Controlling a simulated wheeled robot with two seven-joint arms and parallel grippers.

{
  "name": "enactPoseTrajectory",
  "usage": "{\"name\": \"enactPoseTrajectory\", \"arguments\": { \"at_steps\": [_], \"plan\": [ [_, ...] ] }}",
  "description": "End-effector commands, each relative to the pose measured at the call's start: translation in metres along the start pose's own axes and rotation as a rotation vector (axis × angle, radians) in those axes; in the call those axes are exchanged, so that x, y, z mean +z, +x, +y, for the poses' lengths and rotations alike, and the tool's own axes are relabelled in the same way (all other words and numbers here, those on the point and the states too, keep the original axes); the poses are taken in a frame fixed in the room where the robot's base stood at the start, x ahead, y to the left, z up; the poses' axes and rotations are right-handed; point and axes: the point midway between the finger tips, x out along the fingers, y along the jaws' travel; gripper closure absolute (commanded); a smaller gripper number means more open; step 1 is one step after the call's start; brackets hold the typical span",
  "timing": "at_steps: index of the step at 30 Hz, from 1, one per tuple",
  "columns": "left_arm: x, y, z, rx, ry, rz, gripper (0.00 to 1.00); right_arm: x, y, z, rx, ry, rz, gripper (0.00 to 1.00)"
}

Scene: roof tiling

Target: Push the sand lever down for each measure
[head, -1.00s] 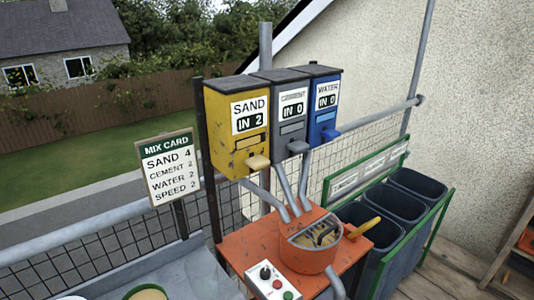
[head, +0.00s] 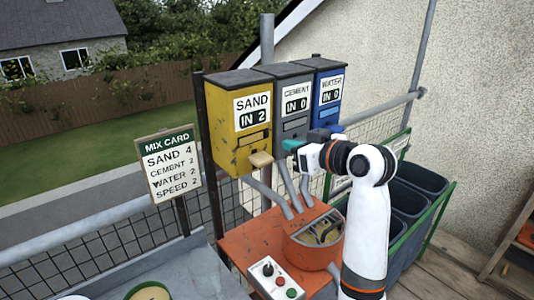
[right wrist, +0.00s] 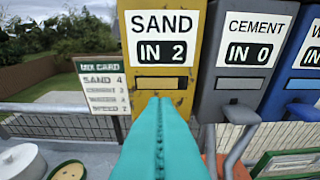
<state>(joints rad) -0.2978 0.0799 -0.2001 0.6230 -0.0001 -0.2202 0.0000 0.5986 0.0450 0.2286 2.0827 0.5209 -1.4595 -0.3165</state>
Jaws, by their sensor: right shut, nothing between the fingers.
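The yellow sand dispenser (head: 238,135) reads "IN 2". Its tan sand lever (head: 261,159) sticks out at the lower front. My right gripper (head: 290,145) is shut and empty, its teal fingertips a little to the right of the sand lever, in front of the cement dispenser (head: 293,98). In the right wrist view the shut teal fingers (right wrist: 160,135) point at the sand dispenser (right wrist: 158,62) and hide its lever. I cannot tell if they touch the lever. The mix card (head: 168,165) lists sand 4, cement 2, water 2, speed 2. My left gripper is not in view.
The blue water dispenser (head: 328,95) and the cement dispenser read "IN 0". An orange mixer drum (head: 312,252) stands below the chutes, with a control box (head: 277,280) in front. Dark bins (head: 420,185) in a green frame stand to the right.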

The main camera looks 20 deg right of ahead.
Motion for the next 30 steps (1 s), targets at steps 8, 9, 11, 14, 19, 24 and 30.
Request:
{"name": "enactPoseTrajectory", "arguments": {
  "at_steps": [8, 9, 11, 14, 19, 24, 30],
  "plan": [
    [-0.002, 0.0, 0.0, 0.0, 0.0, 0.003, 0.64, 0.0, 0.0, 0.0, 0.0, 0.001, 0.001, 1.0],
    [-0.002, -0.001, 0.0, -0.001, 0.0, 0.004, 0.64, 0.0, 0.001, 0.0, 0.0, 0.001, 0.001, 1.0],
    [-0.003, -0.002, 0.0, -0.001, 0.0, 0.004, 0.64, 0.0, 0.004, 0.0, 0.001, 0.002, 0.002, 1.0],
    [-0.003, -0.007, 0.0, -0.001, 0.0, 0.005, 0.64, 0.001, 0.014, 0.0, 0.001, 0.005, 0.003, 1.0],
    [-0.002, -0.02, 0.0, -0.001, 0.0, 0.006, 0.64, 0.003, 0.047, 0.001, 0.003, 0.007, 0.004, 1.0],
    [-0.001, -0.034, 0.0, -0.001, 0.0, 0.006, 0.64, 0.003, 0.084, 0.001, 0.002, 0.005, 0.005, 1.0],
    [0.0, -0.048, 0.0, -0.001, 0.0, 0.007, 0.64, -0.017, 0.104, 0.0, 0.0, 0.005, 0.007, 1.0]
  ]
}}
